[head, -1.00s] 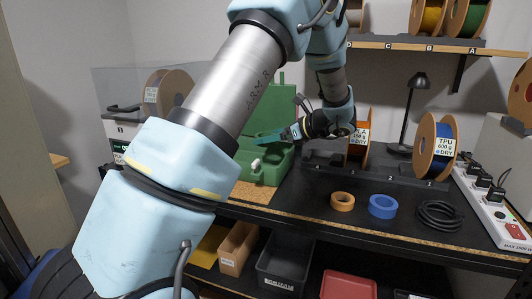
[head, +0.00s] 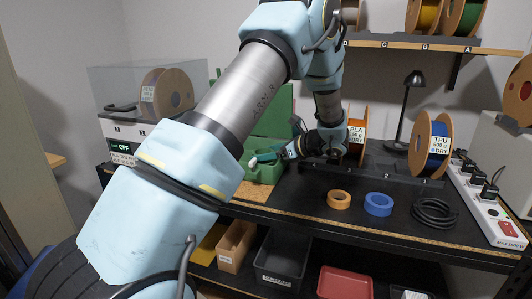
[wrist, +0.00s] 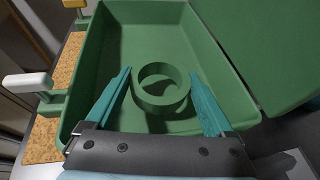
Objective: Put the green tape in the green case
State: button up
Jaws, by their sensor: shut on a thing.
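The green case (head: 268,174) stands open at the back of the bench, left of the spools, its lid (head: 283,105) raised. In the wrist view its open tray (wrist: 225,85) lies below my gripper (wrist: 159,74). The green tape (wrist: 163,105), a short ring, sits between the two teal fingers, and they are shut on it. The tape is over or inside the tray; its exact height above the floor is hard to tell. In the head view my gripper (head: 262,157) is at the case, and the tape cannot be made out there.
An orange tape (head: 339,200) and a blue tape (head: 379,204) lie on the bench front, beside a black cable coil (head: 435,212). Spools (head: 432,145) stand behind. A clear-topped dryer (head: 150,130) is left of the case. Two latches (wrist: 27,82) stick out at the case's edge.

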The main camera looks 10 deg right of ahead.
jog(key=shift+f, duration=0.25)
jog(key=o, duration=1.1)
jog(key=shift+s+f, duration=0.1)
jog(key=v, duration=0.4)
jog(key=r+b+v, duration=0.1)
jog(key=v, duration=0.3)
jog(key=b+v, duration=0.1)
jog(key=v, duration=0.3)
jog(key=shift+r, duration=0.3)
